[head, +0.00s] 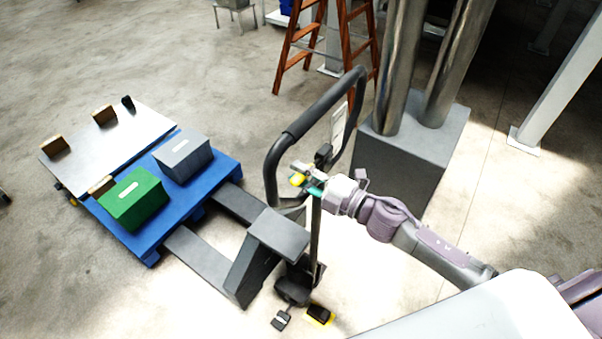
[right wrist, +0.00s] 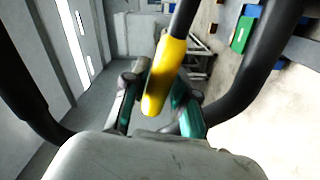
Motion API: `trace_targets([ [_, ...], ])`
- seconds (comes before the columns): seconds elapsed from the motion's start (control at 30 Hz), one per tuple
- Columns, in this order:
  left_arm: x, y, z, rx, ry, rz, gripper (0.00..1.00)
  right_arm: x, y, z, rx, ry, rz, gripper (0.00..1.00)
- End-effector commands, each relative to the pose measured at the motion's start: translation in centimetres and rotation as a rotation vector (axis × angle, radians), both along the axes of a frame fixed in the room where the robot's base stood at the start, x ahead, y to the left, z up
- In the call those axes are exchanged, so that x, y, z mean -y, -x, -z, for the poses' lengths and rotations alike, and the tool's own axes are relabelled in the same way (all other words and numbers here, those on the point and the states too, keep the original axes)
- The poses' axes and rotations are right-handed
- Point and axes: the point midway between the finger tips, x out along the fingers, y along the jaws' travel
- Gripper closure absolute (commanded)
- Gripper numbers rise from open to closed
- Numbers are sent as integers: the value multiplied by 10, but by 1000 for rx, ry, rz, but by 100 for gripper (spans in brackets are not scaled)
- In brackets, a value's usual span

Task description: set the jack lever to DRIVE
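The jack lever shows in the right wrist view as a dark rod with a yellow tip (right wrist: 163,75). In the head view its yellow end (head: 297,180) shows at the pallet jack's looped handle (head: 303,122). My right gripper (head: 308,177) is at the handle, beside the lever. In the right wrist view its two fingers (right wrist: 157,90) stand apart, with the yellow tip between them in the picture. Whether either finger touches the lever cannot be told. The lever's setting cannot be read. My left gripper is out of view.
A grey plinth with metal columns (head: 413,165) stands close behind my right arm. An orange ladder (head: 302,45) stands farther back.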

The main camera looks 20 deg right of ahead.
Motion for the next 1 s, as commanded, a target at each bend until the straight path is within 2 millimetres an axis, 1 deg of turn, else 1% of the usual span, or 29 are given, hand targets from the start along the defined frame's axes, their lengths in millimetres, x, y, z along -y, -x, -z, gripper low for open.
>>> trace_targets([
  [0.27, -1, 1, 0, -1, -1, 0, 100, 0, 0, 0, 1, 1, 0, 67],
  [0.4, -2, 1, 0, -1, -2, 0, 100, 5, 5, 1, 0, 2, 1, 67],
  [0.57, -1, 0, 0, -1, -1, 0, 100, 19, 25, 1, -4, 2, 1, 67],
  [0.8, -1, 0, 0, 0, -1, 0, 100, 49, 64, 2, -4, 2, 1, 67],
  [1.0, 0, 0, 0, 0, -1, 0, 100, 67, 86, 1, -2, 1, 0, 67],
])
